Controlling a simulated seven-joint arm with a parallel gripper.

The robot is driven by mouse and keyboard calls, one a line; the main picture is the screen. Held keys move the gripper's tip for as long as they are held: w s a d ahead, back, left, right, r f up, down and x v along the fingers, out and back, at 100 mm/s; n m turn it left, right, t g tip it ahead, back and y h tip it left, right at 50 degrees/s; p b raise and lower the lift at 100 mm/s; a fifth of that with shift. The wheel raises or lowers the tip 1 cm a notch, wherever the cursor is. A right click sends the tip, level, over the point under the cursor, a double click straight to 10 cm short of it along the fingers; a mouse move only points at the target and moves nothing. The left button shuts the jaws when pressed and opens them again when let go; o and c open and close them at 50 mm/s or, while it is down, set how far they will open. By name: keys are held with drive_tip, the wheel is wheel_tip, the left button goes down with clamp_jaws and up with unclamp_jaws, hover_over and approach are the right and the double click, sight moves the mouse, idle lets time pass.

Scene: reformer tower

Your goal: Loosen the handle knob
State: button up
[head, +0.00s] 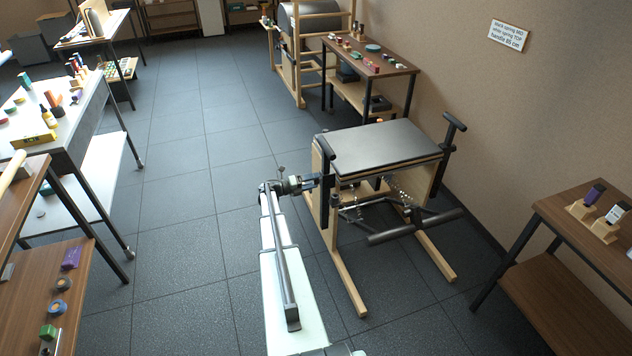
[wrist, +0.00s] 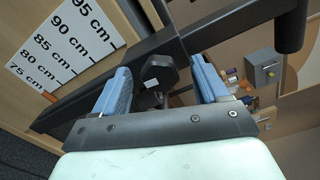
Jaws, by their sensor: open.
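The handle knob (wrist: 158,72) is a dark, faceted knob on the black handle post (wrist: 95,95), seen in the wrist view. My gripper (wrist: 163,78) is open, with one blue finger on each side of the knob. Gaps show between the fingers and the knob, but I cannot tell how deep the knob sits between them. In the head view my gripper (head: 318,181) is at the left side of the padded chair (head: 385,148), beside its near black handle (head: 325,148). The knob is hidden there by my gripper.
A height scale (wrist: 65,45) marked 75 to 95 cm is on the wooden panel beside the post. A wall sign (head: 508,36) reads "handle 85 cm". A pedal bar (head: 415,227) sticks out at the chair's front. Floor left of the chair is clear.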

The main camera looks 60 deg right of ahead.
drive_tip(key=m, duration=0.8)
drive_tip(key=shift+m, duration=0.4)
drive_tip(key=m, duration=0.8)
drive_tip(key=shift+m, duration=0.3)
drive_tip(key=shift+c, duration=0.2)
clamp_jaws()
